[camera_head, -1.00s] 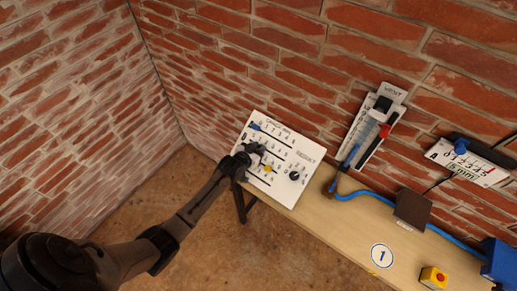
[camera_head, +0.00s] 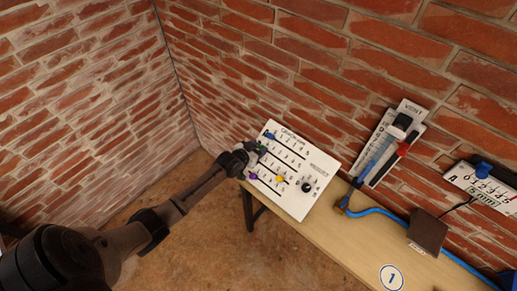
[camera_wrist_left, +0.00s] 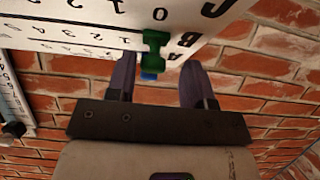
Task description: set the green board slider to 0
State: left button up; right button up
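The white slider board (camera_head: 318,160) is tilted on the bench at the wall's foot, with several slotted rows and numbers. The green slider (camera_wrist_left: 154,48) sits near the lettered end of its slot, close to the 0 side; its exact reading is unclear. In the head view it is a small green spot (camera_head: 262,148) beside my left gripper (camera_head: 254,150). In the left wrist view my left gripper (camera_wrist_left: 160,80) is open, with the green slider between the finger lines, nearer the left finger. I cannot tell whether they touch. My right gripper is not in view.
Blue (camera_head: 268,135), purple (camera_head: 253,176) and yellow (camera_head: 279,179) sliders and a black knob (camera_head: 307,187) are on the same board. A vent panel (camera_head: 391,145) and a blue hose (camera_head: 385,212) lie to the right. Brick wall stands close behind.

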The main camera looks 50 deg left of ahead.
pick_arm(q)
jog(key=shift+d, duration=0.15)
jog(key=shift+s+r, duration=0.25)
jog(key=shift+s, duration=0.2)
jog(key=v, duration=1.2)
jog(key=shift+s+r+p, duration=0.1)
jog(key=shift+s+p, duration=0.25)
jog(key=shift+s, duration=0.05)
